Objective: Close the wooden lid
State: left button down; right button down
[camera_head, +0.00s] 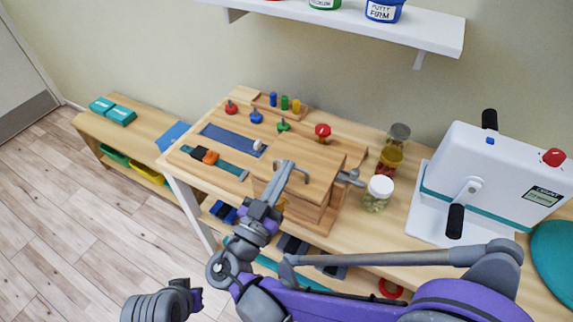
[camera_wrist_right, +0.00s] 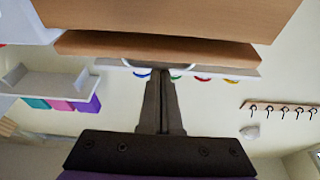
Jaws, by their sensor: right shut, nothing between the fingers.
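The wooden box (camera_head: 312,212) stands on the wooden table, with its flat lid (camera_head: 318,158) on the upper side. My right gripper (camera_head: 284,174) is shut and empty at the lid's near left part, beside a grey curved handle (camera_head: 305,173). In the right wrist view the shut fingers (camera_wrist_right: 161,82) point at the edge of a wooden slab (camera_wrist_right: 150,48); contact is unclear.
Jars (camera_head: 378,192) stand right of the box, near a white machine (camera_head: 487,180) with black handles. Coloured pegs, a blue mat (camera_head: 232,139) and a teal strap (camera_head: 222,164) lie left and behind. A white shelf (camera_head: 420,32) hangs above. Floor at left is clear.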

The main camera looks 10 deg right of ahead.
pick_arm(q)
jog(key=shift+f, duration=0.45)
pick_arm(e)
jog(key=shift+s+f, duration=0.15)
jog(key=shift+f, duration=0.55)
pick_arm(q)
jog(key=shift+b, duration=0.3)
pick_arm(e)
jog(key=shift+a, duration=0.1)
